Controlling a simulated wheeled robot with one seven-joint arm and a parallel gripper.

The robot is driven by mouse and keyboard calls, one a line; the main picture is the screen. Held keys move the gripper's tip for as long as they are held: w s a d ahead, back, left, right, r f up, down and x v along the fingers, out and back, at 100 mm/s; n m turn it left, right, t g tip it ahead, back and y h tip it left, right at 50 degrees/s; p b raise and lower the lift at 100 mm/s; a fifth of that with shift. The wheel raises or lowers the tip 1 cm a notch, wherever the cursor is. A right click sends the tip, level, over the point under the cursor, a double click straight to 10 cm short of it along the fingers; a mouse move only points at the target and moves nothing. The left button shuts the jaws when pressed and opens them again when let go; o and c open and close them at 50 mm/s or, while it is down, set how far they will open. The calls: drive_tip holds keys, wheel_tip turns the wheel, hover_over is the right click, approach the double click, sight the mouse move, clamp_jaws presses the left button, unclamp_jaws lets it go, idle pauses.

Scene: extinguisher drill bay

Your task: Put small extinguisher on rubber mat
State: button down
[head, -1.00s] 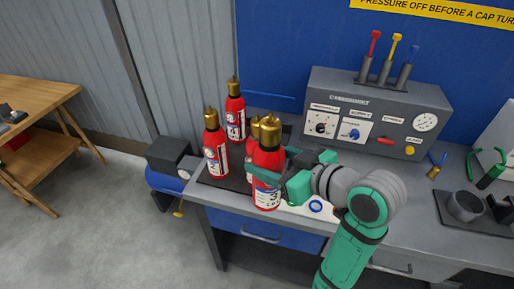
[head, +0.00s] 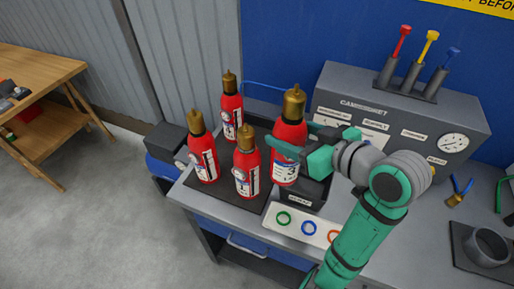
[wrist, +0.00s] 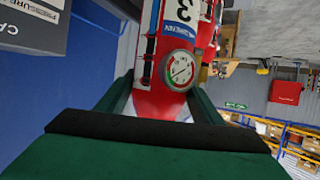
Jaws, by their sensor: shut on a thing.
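My gripper (head: 290,150) is shut on a red extinguisher (head: 286,160) with a brass top and a label marked 3. It holds the extinguisher roughly upright, at the right of the dark mat (head: 222,198) on the bench. In the wrist view the held extinguisher (wrist: 158,101) lies between the green fingers, with its round gauge showing. Three other red extinguishers stand on the mat: one at the back (head: 231,112), one at the left (head: 204,155) and one in front (head: 246,170). The held extinguisher's base is close in front of a dark labelled box; I cannot tell whether they touch.
The dark box (head: 312,191) is right of the mat. A white strip with coloured rings (head: 300,226) lies in front of it. A grey control panel (head: 400,110) stands behind. A dark holder with a grey cup (head: 485,250) is at the right.

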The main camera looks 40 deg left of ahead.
drive_tip(key=w+a+f, duration=0.7)
drive_tip(key=a+f, duration=0.4)
drive_tip(key=f, duration=0.1)
drive_tip(key=shift+w+a+f, duration=0.2)
drive_tip(key=shift+w+f, duration=0.1)
drive_tip(key=shift+w, duration=0.05)
idle(0.4)
drive_tip(key=c, duration=0.8)
unclamp_jaws()
drive_tip(key=shift+f, duration=0.25)
drive_tip(key=v, duration=1.2)
drive_tip(key=shift+d+r, duration=0.1)
drive_tip(key=shift+r, duration=0.05)
